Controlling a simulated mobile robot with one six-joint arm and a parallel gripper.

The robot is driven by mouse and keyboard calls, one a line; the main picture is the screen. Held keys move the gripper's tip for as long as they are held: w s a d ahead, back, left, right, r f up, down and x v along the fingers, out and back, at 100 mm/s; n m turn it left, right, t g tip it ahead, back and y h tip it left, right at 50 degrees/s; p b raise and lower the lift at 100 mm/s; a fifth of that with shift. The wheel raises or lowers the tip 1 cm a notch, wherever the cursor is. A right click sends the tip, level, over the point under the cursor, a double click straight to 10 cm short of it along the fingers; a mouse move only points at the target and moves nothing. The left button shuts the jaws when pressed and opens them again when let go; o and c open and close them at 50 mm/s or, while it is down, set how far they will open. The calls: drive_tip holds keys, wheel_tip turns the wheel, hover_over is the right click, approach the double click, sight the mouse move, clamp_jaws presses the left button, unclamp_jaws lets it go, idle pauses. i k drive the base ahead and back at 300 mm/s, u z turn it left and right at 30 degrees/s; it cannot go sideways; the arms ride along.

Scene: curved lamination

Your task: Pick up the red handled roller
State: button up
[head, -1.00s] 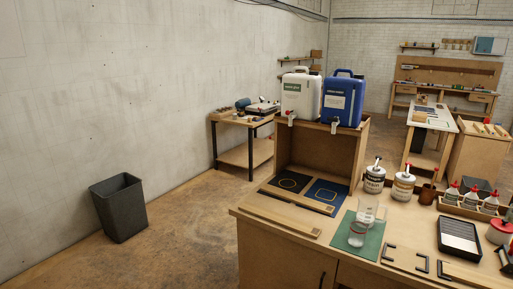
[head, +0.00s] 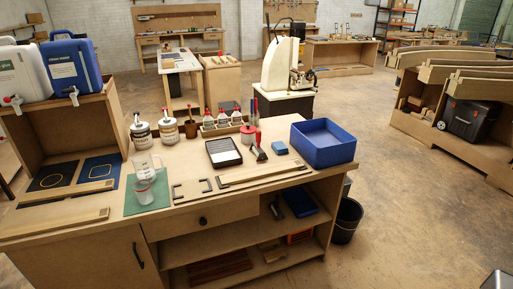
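A small hand roller (head: 259,152) seems to lie on the workbench, right of the black paint tray (head: 223,152); it looks dark and grey. A red-topped pot (head: 248,135) stands just behind it, and at this size I cannot tell whether any of the red there is a roller handle. A thin red upright thing (head: 256,106) shows farther back, too small to name.
The workbench (head: 180,205) holds a blue bin (head: 322,142), a blue block (head: 279,148), a green mat (head: 148,197) with clear jugs, cans and several red-capped bottles. A black bucket (head: 347,220) stands at its right end. The floor (head: 420,220) to the right is open.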

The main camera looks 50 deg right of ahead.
sight(261, 155)
drive_tip(key=z, duration=4.35)
drive_tip(key=i, duration=0.1)
drive_tip(key=u, duration=2.8)
drive_tip(key=i, duration=0.6)
drive_tip(key=z, duration=0.1)
drive_tip(key=k, duration=0.6)
drive_tip(key=u, duration=0.05)
